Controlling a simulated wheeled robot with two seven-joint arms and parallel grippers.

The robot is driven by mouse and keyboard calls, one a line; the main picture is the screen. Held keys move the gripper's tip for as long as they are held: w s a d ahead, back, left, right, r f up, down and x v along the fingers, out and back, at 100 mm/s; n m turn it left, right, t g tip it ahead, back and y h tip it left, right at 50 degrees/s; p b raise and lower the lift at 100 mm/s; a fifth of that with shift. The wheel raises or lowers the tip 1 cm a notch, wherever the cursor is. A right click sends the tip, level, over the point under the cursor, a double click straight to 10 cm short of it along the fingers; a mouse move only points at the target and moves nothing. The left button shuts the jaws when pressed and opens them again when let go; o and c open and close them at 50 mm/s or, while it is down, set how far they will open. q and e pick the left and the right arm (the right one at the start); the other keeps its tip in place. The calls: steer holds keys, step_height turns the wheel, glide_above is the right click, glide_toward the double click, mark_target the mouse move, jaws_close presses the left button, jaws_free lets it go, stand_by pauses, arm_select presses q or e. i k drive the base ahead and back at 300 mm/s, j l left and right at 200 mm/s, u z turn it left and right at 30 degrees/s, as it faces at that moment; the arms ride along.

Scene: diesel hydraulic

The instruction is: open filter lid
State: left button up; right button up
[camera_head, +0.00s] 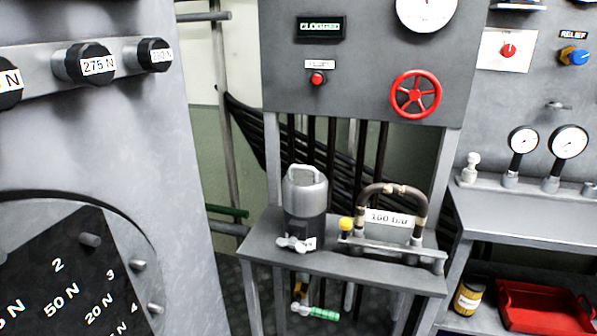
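A filter canister with a dark lower body (303,228) stands upright on a small grey metal stand (270,245), in the middle of the head view. Its silver lid (305,190) has a loop handle on top and sits on the body. A small valve with a light handle (292,243) is at the canister's front foot. Neither of my grippers shows in this view, so nothing is seen touching the lid.
Right of the canister, a curved pipe (388,188) carries a "160 bar" label, with a yellow cap (346,224) beside it. A panel with a red handwheel (415,94) rises behind. A large grey panel (150,130) fills the left. A red tray (545,308) sits low right.

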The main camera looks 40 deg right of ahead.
mark_target(305, 188)
steer(key=j+z, duration=0.1)
steer(key=z, duration=0.4)
steer(key=k+z, duration=0.1)
steer(key=z, duration=0.35)
steer(key=k+j+z, duration=0.1)
steer(key=z, duration=0.4)
